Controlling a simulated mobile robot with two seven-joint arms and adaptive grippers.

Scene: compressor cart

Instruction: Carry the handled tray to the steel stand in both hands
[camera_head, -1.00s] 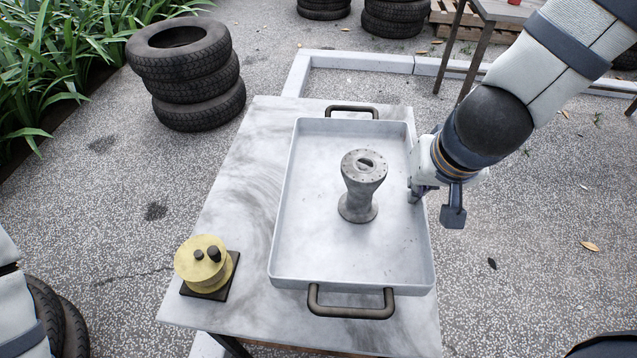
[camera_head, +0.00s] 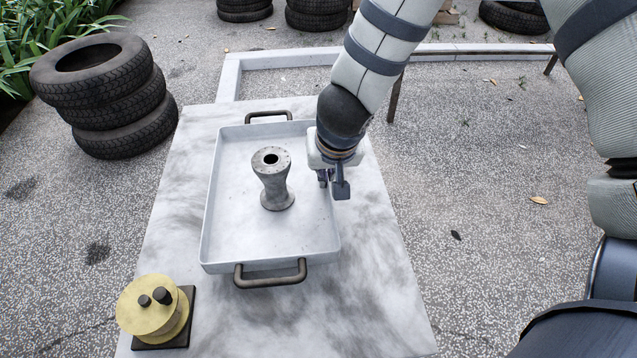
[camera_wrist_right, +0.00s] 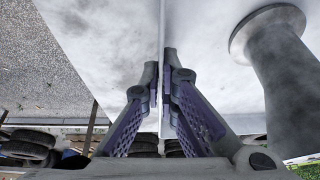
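The handled tray (camera_head: 228,235) is a shallow pale tray on a marble-topped table. It has a dark bar handle (camera_head: 271,275) at its near end and another (camera_head: 268,116) at its far end. A grey waisted metal part (camera_head: 273,180) stands upright in it. My right gripper (camera_head: 325,178) is at the tray's right side wall, not at a handle. In the right wrist view its fingers (camera_wrist_right: 161,80) close on that thin wall, one on each side. My left gripper is out of view. I cannot identify the steel stand.
A yellow round item with black knobs (camera_head: 153,307) sits on the near left corner of the table (camera_head: 375,285). Bare tabletop lies right of and in front of the tray. Stacked tires (camera_head: 108,95) stand left of the table; paving is open to the right.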

